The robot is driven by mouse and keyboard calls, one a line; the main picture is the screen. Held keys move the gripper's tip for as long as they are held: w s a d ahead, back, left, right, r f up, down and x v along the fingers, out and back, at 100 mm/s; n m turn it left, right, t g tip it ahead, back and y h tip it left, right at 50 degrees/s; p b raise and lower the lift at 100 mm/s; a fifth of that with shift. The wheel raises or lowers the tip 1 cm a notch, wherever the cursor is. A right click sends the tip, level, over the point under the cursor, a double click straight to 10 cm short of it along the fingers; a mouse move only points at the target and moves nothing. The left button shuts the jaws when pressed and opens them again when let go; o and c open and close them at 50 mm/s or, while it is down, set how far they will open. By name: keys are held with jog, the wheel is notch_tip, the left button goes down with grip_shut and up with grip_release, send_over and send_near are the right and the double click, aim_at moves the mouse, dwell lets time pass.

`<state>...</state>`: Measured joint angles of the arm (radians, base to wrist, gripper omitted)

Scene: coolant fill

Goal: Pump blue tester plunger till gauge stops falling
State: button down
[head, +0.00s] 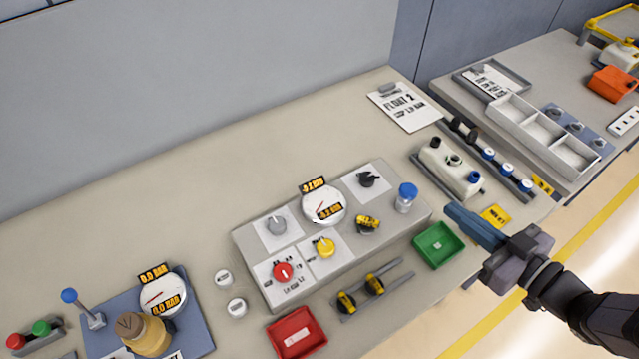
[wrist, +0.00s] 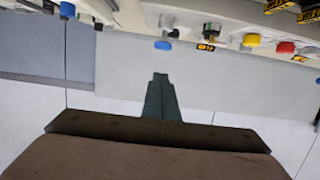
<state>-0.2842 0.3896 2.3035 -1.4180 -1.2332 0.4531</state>
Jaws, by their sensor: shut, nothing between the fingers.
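At the lower left of the head view, a blue tester plate (head: 201,335) carries a round white gauge (head: 152,293) with two tags that seem to read 0.0 BAR. A brass-coloured fitting (head: 146,337) stands on the plate, and a blue-knobbed lever (head: 70,296) stands tilted at its left edge. A clear cylinder with a blue top (head: 408,191) stands at the right end of the grey panel. I cannot tell which blue part is the plunger. My gripper (head: 450,210) is shut and empty at the right, above the bench front; its fingers also show in the wrist view (wrist: 160,80).
The grey panel (head: 350,254) holds a second gauge (head: 323,208) and red, yellow, grey and black knobs. A green tray (head: 431,252) lies beside my gripper, and a red tray (head: 318,337) lies farther left. A white tank (head: 450,164) stands behind. The back of the bench is clear.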

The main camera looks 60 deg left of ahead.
dwell(0.8)
jog(key=w+d+f+t+h, duration=0.1)
jog(key=w+d+f+h, duration=0.1)
jog(key=w+f, duration=0.1)
jog(key=w+d+f+m+t+h, duration=0.1)
jog(key=w+d+f+t+h, duration=0.1)
jog(key=w+d+f, duration=0.1)
jog(key=w+d+f+m+t+h, duration=0.1)
jog(key=w+d+f+h, duration=0.1)
jog(key=f, duration=0.2)
jog(key=shift+w+d+f+t, duration=0.2)
jog(key=shift+w+d+t, duration=0.1)
jog(key=shift+w, duration=0.1)
jog(key=d+f+m+h, duration=0.4)
jog(key=d+f+h, duration=0.3)
jog(key=d, duration=0.5)
jog(key=s+d+r+m+g+h, duration=0.1)
jog(key=s+d+m+g+h, duration=0.2)
jog(key=s+d, duration=0.4)
jog(key=s+d+m+g+h, duration=0.1)
jog(key=s+d+m+g, duration=0.3)
jog(key=s, duration=0.6)
notch_tip(320, 180, up, 6)
jog(key=d+m+t+y, duration=0.1)
jog(key=d+m+t, duration=0.1)
jog(key=m, duration=0.3)
jog(key=shift+w+d+r+y, duration=0.15)
jog(key=shift+w+d+y, duration=0.15)
jog(key=shift+y, duration=0.1)
